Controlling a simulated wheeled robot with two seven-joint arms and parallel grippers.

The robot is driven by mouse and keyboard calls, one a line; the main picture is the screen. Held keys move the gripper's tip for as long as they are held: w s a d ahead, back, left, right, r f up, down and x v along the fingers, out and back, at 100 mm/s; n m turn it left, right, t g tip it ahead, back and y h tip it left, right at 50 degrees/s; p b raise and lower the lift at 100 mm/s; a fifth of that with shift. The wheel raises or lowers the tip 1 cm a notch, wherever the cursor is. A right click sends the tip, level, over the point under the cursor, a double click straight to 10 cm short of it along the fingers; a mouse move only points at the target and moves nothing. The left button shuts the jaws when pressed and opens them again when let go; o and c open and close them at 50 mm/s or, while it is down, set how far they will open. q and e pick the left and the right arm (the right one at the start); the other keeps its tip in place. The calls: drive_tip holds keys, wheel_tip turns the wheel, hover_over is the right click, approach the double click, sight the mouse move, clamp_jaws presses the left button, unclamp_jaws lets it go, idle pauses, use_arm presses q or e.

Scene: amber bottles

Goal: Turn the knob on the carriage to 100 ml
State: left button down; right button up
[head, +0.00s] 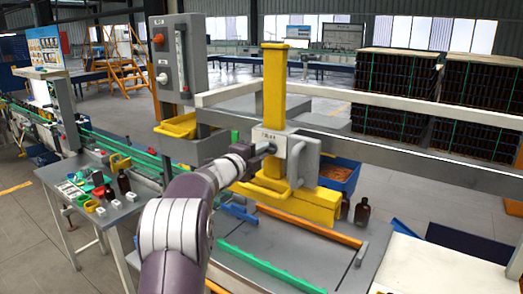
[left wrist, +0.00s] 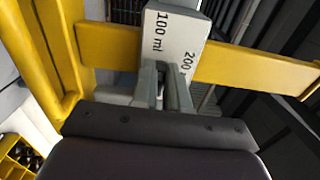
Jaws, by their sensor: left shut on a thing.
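The carriage (head: 299,133) is a pale grey box on a yellow upright post, with a looped grey handle on its right side. Its pale face (left wrist: 178,32) shows in the left wrist view with black "100 ml" and "200" marks. My left gripper (head: 268,149) reaches the front of the carriage. In the left wrist view its fingers (left wrist: 165,90) are shut on the knob, just below the marks. The knob is mostly hidden between the fingers, so I cannot tell which mark it points to. My right gripper is not in view.
Pale rails (head: 400,108) run behind the carriage. A brown bottle (head: 362,212) stands right of the yellow base. A small table (head: 95,190) at left holds colored parts and a bottle.

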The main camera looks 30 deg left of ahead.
use_arm(q)
drive_tip(key=shift+f+n, duration=0.15)
drive_tip(key=shift+n, duration=0.15)
drive_tip(key=c, duration=1.3)
unclamp_jaws()
drive_tip(key=shift+o, duration=0.8)
drive_tip(key=shift+s+a, duration=0.2)
drive_tip(key=shift+s, duration=0.05)
drive_tip(key=s+a+b, duration=0.1)
drive_tip(key=s+b, duration=0.5)
drive_tip(key=s, duration=0.6)
drive_tip(key=shift+s, duration=0.3)
